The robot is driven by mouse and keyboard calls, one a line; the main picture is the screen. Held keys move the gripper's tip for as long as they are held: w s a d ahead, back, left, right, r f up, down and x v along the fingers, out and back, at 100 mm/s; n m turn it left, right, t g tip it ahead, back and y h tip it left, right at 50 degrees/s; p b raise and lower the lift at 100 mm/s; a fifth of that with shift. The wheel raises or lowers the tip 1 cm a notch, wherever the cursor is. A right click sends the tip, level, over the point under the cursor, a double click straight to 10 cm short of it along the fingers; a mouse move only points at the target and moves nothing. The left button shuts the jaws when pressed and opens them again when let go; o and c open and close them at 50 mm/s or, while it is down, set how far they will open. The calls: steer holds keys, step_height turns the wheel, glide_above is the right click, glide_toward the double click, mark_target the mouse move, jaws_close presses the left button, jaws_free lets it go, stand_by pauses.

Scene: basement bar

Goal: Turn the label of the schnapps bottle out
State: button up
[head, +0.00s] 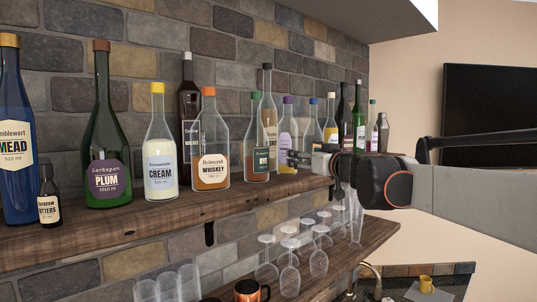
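A row of bottles stands upright on the upper wooden shelf (125,226). I can read no label as schnapps, so I cannot tell which bottle it is. My gripper (292,158) reaches in from the right, at the front of the purple-capped bottle (287,130) and just right of the green-capped bottle (256,135). I cannot tell whether it touches either or whether its fingers are open or shut. A tall dark bottle (187,105) stands behind, between the cream and whiskey bottles. The gripper and arm hide the lower parts of bottles farther right.
Labels read mead (15,150), bitters (49,200), plum (104,150), cream (160,155) and whiskey (210,145). Several more bottles crowd the right end.

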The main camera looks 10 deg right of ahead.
mark_target(288, 136)
steer(key=shift+x, duration=0.95)
steer(key=shift+p+x, duration=0.45)
steer(key=shift+x, duration=4.2)
steer(key=shift+a, duration=0.1)
steer(key=c, duration=0.8)
steer(key=shift+n+g+y+p, duration=0.4)
steer(key=shift+n+g+y, duration=0.5)
steer(key=shift+n+y, duration=0.8)
steer(key=shift+n+g+y+p, duration=0.4)
steer(key=shift+n+g+y, duration=0.45)
steer(key=shift+y, duration=0.4)
steer(key=shift+n+g+y+p, duration=0.4)
steer(key=shift+n+g+y, duration=0.25)
steer(key=shift+g+y, duration=0.45)
